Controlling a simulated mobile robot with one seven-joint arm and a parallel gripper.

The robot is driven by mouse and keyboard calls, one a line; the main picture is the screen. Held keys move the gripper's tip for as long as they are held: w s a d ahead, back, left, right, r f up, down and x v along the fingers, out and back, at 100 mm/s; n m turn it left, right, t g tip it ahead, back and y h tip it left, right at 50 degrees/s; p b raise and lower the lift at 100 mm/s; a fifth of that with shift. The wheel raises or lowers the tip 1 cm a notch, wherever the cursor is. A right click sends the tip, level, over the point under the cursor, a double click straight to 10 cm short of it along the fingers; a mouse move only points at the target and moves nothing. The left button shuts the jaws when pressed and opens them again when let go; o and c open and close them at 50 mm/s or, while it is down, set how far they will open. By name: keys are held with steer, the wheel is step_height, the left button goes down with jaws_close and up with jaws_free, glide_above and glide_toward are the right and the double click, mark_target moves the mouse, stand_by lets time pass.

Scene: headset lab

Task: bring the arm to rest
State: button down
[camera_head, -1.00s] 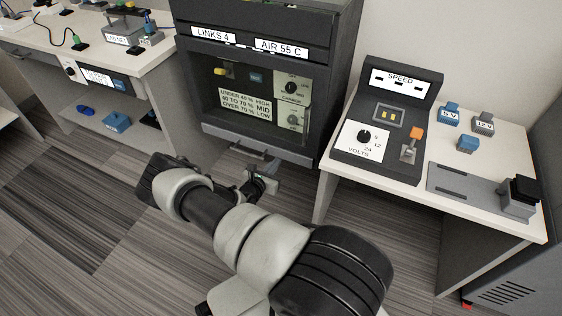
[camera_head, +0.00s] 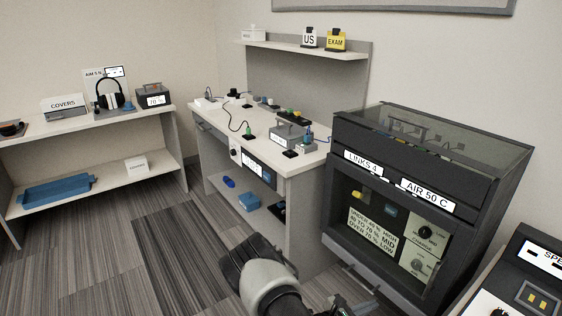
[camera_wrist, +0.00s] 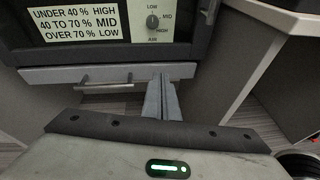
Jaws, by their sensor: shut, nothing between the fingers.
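My gripper (camera_wrist: 162,98) shows in the wrist view with its two grey fingers together and nothing between them. It points at the lower front of the dark cabinet (camera_wrist: 110,57), beside a bar handle (camera_wrist: 103,87) on the pale panel below. I cannot tell the exact gap to the panel. In the head view my arm (camera_head: 268,282) reaches up from the bottom edge, in front of the cabinet (camera_head: 385,215).
A desk (camera_head: 315,160) with cables and small devices stands left of the cabinet. Farther left, a shelf unit (camera_head: 60,132) holds headphones (camera_head: 110,97) and a blue tray (camera_head: 57,190). The speed panel (camera_head: 520,285) is at bottom right. Striped floor (camera_head: 150,255) is clear at left.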

steer(key=s+a+r+m+g+y, duration=0.25)
steer(key=r+m, duration=0.45)
steer(key=r, duration=0.6)
steer(key=s+a+r+m+g+y, duration=0.1)
steer(key=s+r+m+g, duration=0.45)
steer(key=r, duration=0.75)
steer(key=s+a+r+m+t+y, duration=0.4)
steer(key=s+a+r+m+y, duration=0.15)
steer(key=s+r, duration=0.35)
steer(key=s+a+r+m+t+y, duration=0.35)
steer(key=s+a+r, duration=0.35)
steer(key=r, duration=0.5)
step_height(320, 180, up, 22)
steer(key=p, duration=2.2)
steer(key=shift+w+m+g, duration=0.2)
steer(key=shift+m+g, duration=0.15)
